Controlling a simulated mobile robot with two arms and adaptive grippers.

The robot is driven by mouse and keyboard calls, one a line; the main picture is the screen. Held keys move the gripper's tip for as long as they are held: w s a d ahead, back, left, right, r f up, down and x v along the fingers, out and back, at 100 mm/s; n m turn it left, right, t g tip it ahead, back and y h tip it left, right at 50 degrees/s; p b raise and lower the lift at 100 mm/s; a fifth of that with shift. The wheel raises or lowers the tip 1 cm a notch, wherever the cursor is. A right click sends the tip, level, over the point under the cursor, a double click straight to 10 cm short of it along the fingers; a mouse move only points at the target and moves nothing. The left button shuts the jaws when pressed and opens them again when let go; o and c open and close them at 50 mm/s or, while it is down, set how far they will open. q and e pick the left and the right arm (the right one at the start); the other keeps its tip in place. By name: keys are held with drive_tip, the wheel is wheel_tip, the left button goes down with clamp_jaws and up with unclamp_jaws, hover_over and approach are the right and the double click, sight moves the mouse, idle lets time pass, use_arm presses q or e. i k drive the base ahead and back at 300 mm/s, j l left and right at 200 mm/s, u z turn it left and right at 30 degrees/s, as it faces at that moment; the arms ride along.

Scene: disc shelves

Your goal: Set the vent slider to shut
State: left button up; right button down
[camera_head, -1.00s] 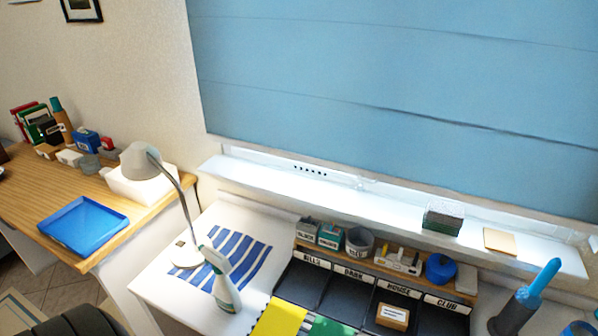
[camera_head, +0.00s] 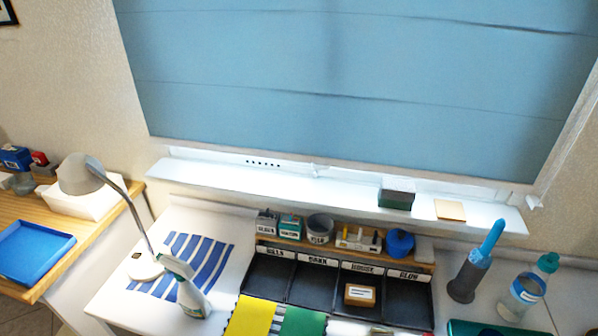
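A row of small dark vent holes (camera_head: 263,163) shows on the white window frame just under the blue blind, above the white sill. The holes look dark and uncovered. A small pale fitting (camera_head: 318,170) sits on the frame to the right of the holes; I cannot tell whether it is the slider. Neither of my grippers is in view.
A white sill (camera_head: 230,187) holds a dark box (camera_head: 396,198) and a tan pad (camera_head: 450,210). Below, the desk carries a lamp (camera_head: 80,175), a spray bottle (camera_head: 187,290), an organizer (camera_head: 297,284), a blue-handled holder (camera_head: 468,275) and a water bottle (camera_head: 527,290).

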sight(314, 173)
drive_tip(key=j, duration=1.85)
